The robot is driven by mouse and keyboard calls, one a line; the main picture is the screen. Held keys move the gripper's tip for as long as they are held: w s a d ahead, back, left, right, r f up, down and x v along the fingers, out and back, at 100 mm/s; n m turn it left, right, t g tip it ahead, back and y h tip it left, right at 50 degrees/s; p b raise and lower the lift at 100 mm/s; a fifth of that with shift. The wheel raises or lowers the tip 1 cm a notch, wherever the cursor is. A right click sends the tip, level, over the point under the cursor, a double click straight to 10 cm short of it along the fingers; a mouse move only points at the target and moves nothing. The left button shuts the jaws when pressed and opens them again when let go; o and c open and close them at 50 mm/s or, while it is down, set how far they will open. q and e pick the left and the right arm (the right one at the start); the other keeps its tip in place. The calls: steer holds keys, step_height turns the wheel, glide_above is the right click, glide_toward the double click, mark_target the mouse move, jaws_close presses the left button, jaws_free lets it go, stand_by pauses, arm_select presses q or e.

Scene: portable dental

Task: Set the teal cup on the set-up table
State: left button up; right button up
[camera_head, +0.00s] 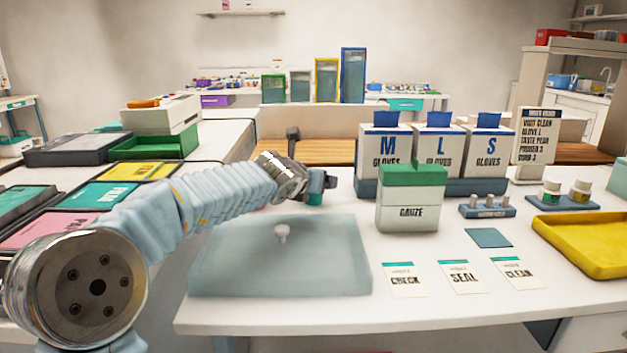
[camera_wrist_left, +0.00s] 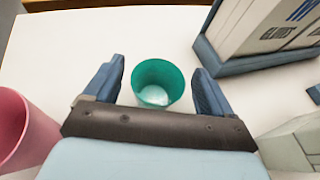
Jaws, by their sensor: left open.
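The teal cup (camera_wrist_left: 158,84) stands upright on the white table, open at the top, with its pale inside bottom showing. My left gripper (camera_wrist_left: 158,70) is open, with one finger on each side of the cup and a gap to it. In the head view my left gripper (camera_head: 320,184) is at the table's back, left of the glove boxes, and a small teal part of the cup (camera_head: 315,199) shows by it. The rest of the cup is hidden there. My right gripper is not in view.
A pink cup (camera_wrist_left: 22,130) stands left of my gripper. The glove box holder (camera_wrist_left: 262,62) and the gauze box (camera_head: 411,212) are close on the right. A translucent mat (camera_head: 335,275) with a small white piece (camera_head: 282,233) lies in front. Label cards (camera_head: 462,277) lie front right.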

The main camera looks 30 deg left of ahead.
arm_select(q)
steer(key=shift+r, duration=0.1)
steer(key=shift+s+r, duration=0.15)
steer(key=shift+s, duration=0.05)
steer(key=p+v, duration=0.2)
steer(key=v, duration=0.9)
steer(key=shift+s, duration=0.2)
